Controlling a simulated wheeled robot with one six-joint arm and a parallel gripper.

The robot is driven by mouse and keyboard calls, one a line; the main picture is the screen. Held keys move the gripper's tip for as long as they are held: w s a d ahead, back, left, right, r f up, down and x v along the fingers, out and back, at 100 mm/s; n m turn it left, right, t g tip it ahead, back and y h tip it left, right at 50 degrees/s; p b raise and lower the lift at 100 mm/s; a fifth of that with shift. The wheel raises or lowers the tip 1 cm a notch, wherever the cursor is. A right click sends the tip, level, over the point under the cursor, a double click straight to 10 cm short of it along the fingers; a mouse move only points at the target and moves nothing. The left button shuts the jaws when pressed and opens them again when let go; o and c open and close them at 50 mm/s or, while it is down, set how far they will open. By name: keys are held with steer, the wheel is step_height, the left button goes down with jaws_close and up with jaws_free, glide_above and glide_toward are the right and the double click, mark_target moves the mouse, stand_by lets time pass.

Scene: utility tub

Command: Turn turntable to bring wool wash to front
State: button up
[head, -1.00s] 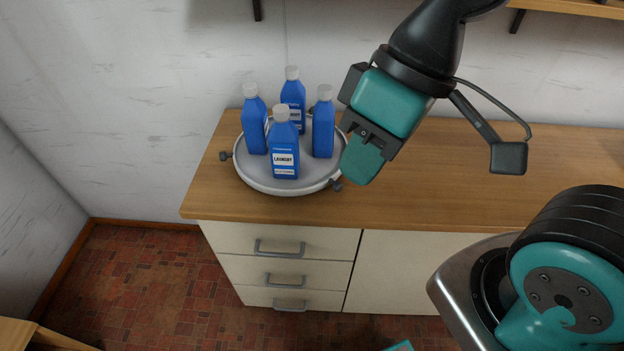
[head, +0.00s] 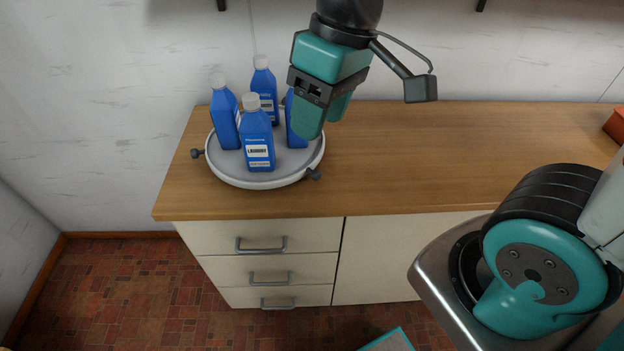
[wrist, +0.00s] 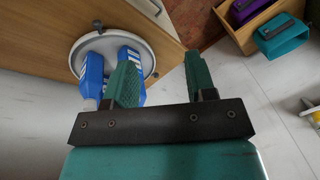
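The grey round turntable (head: 240,180) stands on the left end of the wooden counter and carries several blue bottles with pale caps. The front bottle (head: 257,145) is labelled LAUNDRY. The left bottle (head: 224,118), the back bottle (head: 264,85) and the right bottle (head: 291,125) have labels I cannot read, so I cannot tell which is wool wash. Dark knobs stick out from the rim, one at left (head: 197,153) and one at front right (head: 314,174). My gripper (head: 321,129) is open and empty above the turntable's right side, partly hiding the right bottle. The wrist view shows its fingers (wrist: 160,62) apart.
The counter (head: 430,150) is clear right of the turntable. A reddish-orange object (head: 616,124) sits at its far right. Drawers with grey handles (head: 262,245) are below. The wrist view shows a wooden box (wrist: 238,30) with purple and teal items.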

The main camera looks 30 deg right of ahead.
mark_target(317, 172)
steer(key=w+d+f+m+h+b, duration=0.25)
steer(key=w+d+f+b, duration=0.35)
steer(key=w+f, duration=0.55)
steer(key=shift+n, duration=0.25)
steer(key=f, duration=0.5)
steer(key=w+f, duration=0.1)
steer(key=f, duration=0.9)
steer(key=shift+w+d+f+p, duration=0.15)
steer(key=shift+w+d+p, duration=0.2)
steer(key=shift+w+p, duration=0.05)
jaws_close()
